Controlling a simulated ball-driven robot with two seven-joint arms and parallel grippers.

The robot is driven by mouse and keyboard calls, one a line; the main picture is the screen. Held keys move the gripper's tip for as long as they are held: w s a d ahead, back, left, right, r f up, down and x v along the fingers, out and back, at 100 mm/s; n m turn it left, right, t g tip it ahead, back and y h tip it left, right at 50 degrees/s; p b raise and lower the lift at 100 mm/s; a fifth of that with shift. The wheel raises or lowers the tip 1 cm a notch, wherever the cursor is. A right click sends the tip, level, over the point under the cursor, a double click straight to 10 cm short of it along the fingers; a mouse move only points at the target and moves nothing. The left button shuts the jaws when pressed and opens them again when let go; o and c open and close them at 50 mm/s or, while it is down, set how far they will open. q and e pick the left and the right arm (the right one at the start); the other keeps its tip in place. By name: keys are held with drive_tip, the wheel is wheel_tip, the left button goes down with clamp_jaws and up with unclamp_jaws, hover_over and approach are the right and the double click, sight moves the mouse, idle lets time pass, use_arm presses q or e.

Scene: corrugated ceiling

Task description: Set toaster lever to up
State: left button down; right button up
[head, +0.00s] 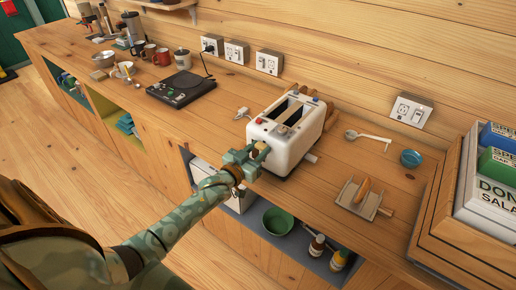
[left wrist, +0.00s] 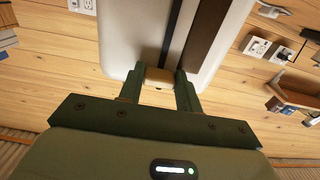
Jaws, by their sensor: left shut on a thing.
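The white toaster (head: 290,128) stands on the wooden counter, with two dark slots on top and a red knob near its left end. My left gripper (head: 256,153) is at the toaster's near left end face. In the left wrist view, the gripper (left wrist: 160,83) has its two green fingers on either side of a tan lever (left wrist: 160,74) and is shut on it. The lever sits at the dark vertical slot in the toaster's end. In the head view the lever is mostly hidden by the fingers. My right gripper is not in view.
A black hot plate (head: 181,88) stands left of the toaster. A small board with food (head: 358,198), a spoon (head: 367,137) and a blue bowl (head: 411,158) lie to the right. Mugs (head: 150,51) stand farther left. Wooden walls with outlets (head: 269,62) are behind.

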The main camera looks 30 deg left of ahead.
use_arm(q)
drive_tip(key=shift+f, duration=0.35)
drive_tip(key=c, duration=1)
unclamp_jaws()
drive_tip(key=shift+o, duration=0.2)
drive_tip(key=shift+s, duration=0.1)
drive_tip(key=s+a+p, duration=0.1)
drive_tip(key=s, duration=1.5)
drive_tip(key=shift+a, duration=0.15)
drive_tip(key=shift+s, duration=0.1)
